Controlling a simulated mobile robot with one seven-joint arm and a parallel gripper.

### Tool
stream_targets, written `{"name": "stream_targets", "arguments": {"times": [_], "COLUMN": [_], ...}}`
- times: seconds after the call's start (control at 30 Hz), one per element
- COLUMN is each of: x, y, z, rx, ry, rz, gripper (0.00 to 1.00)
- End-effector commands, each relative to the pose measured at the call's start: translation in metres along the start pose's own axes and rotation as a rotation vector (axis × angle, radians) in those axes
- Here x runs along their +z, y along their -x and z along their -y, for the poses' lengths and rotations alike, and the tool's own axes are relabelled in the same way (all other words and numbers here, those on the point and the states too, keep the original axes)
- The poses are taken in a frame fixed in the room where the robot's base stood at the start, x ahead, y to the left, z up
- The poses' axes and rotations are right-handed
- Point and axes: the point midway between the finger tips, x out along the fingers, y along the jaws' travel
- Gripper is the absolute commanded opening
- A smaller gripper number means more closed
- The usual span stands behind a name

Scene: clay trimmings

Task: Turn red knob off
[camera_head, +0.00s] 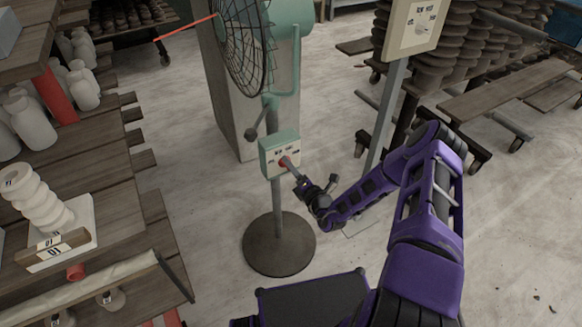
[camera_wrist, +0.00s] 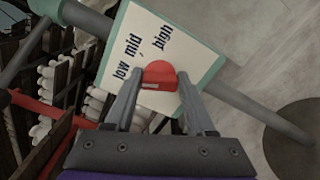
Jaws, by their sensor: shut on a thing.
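The red knob (camera_wrist: 160,75) sits on the pale control panel (camera_wrist: 172,40) of a standing fan. The panel reads low, mid and high in the wrist view. My gripper (camera_wrist: 157,84) is shut on the red knob, with one finger on each side. In the head view the knob (camera_head: 284,162) is a small red spot on the front of the green control box (camera_head: 279,146), and my gripper (camera_head: 291,170) reaches it from the lower right. No off label can be read in the wrist view; the fingers and knob cover the lower part of the panel.
The fan's caged head (camera_head: 243,45) is above the box, and its round base (camera_head: 279,244) stands on the floor. A wooden table (camera_head: 130,200) with stacked white pieces is at the left. A signboard (camera_head: 411,28) on a post stands at the right.

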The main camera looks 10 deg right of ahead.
Motion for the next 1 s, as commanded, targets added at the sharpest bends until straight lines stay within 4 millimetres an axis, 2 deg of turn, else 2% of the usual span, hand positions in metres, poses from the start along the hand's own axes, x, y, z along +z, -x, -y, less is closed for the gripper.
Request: {"name": "stream_targets", "arguments": {"times": [0.27, 0.7, 1.0], "x": [-0.0004, -0.0010, -0.0019], "y": [0.0006, 0.0006, 0.0007], "z": [-0.0020, -0.0037, -0.0041], "rx": [-0.001, -0.001, 0.000], "ry": [0.128, 0.496, 0.687], "rz": [-0.002, -0.002, -0.002], "gripper": [0.00, 0.00, 0.00]}}
